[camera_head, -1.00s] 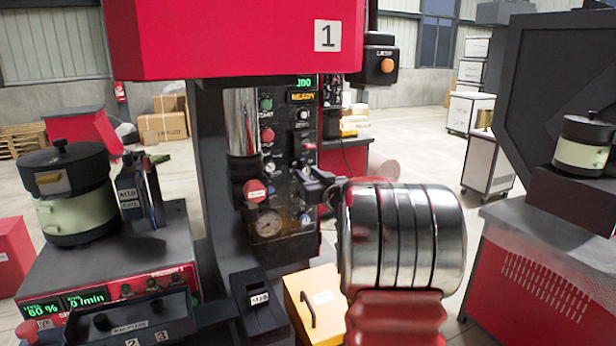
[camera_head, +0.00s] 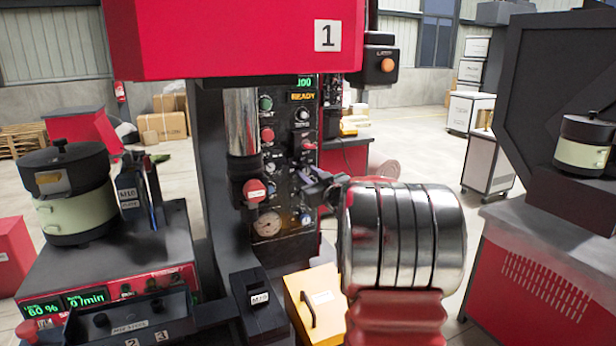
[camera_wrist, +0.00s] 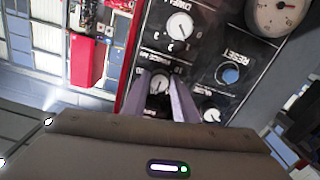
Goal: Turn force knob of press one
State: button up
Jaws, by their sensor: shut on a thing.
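Press one, with a red head (camera_head: 230,40) and a "1" label, stands in the middle of the head view. Its dark control panel (camera_head: 290,150) carries buttons, knobs and a gauge under a green readout and a yellow READY light. In the wrist view the force knob (camera_wrist: 158,84) is a small white-faced round knob with a partly covered label. My gripper (camera_wrist: 161,90) has one finger on each side of this knob and is shut on it. In the head view my gripper (camera_head: 322,188) is at the panel's right side, and it hides the knob there.
A larger dwell knob (camera_wrist: 180,25), a blue reset button (camera_wrist: 230,73), another small knob (camera_wrist: 211,114) and a gauge (camera_wrist: 277,14) sit close to my fingers. A red plunger-like part (camera_head: 256,192) hangs left of the panel. A yellow box (camera_head: 312,300) stands below.

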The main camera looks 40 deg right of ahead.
jog(key=o, duration=1.1)
jog(key=shift+c, duration=0.2)
jog(key=shift+s+a, duration=0.1)
jog(key=shift+s, duration=0.05)
jog(key=v, duration=1.3)
jog(key=shift+s, duration=0.2)
jog(key=shift+a, duration=0.1)
